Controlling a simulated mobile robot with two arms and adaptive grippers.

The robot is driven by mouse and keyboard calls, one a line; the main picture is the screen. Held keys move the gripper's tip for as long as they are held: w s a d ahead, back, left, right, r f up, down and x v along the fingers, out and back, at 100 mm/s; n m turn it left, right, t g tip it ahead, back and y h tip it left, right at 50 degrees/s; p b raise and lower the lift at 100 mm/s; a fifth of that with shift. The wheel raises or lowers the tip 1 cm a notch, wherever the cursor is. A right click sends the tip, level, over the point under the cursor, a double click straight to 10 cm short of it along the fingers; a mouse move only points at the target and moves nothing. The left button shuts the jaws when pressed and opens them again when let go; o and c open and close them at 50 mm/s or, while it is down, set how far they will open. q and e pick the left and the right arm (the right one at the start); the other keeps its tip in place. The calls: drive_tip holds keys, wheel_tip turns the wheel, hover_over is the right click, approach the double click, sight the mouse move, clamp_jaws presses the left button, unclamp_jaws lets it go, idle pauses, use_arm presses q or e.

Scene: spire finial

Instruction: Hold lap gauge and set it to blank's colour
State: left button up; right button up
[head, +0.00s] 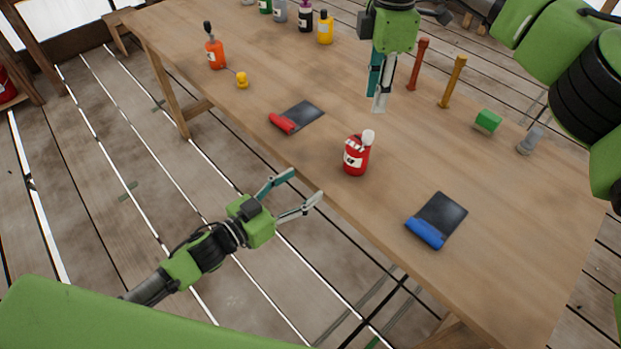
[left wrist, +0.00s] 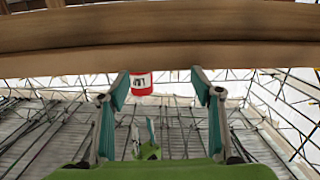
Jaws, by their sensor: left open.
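I cannot tell for certain which item is the lap gauge or the blank. A dark slate-like piece with a red roll (head: 283,123) along one edge lies on the table, and a similar one with a blue roll (head: 427,235) lies nearer. A red post (head: 418,64) and an ochre post (head: 453,81) stand upright at the right.
A red bottle (head: 356,156) with a white top stands near the table's front edge. An orange bottle (head: 215,54), a small yellow object (head: 242,80) and several bottles stand further back. A grey piece (head: 530,141) is at right. The table's (head: 340,210) edge lies beside my left gripper.

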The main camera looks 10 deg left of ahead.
use_arm(q)
drive_tip(key=m+h, duration=0.2)
approach(348, 157)
drive_tip(key=x, duration=1.3)
drive_tip(key=shift+s+f, duration=0.1)
